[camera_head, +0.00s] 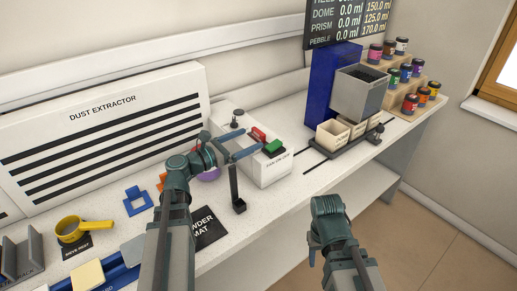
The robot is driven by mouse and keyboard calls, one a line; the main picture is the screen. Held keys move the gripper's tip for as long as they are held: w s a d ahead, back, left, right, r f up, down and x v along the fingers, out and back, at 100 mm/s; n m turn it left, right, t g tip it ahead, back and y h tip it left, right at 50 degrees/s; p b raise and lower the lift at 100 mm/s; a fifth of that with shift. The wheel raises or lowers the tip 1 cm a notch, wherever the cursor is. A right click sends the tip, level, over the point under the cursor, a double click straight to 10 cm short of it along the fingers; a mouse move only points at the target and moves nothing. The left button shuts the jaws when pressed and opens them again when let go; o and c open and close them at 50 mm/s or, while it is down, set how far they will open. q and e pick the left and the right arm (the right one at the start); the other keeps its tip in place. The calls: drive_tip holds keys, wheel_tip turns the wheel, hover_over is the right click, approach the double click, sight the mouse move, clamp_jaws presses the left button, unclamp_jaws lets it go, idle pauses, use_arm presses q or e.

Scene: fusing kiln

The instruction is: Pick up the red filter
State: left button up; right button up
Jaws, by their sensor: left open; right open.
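A small red piece (258,134) sits on top of the white box at the back of the bench, beside a green block (273,147). It is the clearest red thing in view, but it is too small to tell for certain that it is the red filter. My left gripper (247,143) is open, with its fingers spread on either side just left of the red piece. Whether it touches the piece cannot be told. My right gripper (313,254) is open and empty in front of the bench, over the floor, far from the red piece.
The white box (265,170) has a dark post (238,190) before it. A blue frame (137,200), an orange piece (161,181) and a yellow cup (72,229) stand at left. A grey hopper (360,95) and several jars (410,103) stand at right.

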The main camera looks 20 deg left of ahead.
sight(256, 134)
use_arm(q)
drive_tip(key=x, duration=0.5)
drive_tip(key=shift+w+r, duration=0.2)
clamp_jaws()
idle(0.5)
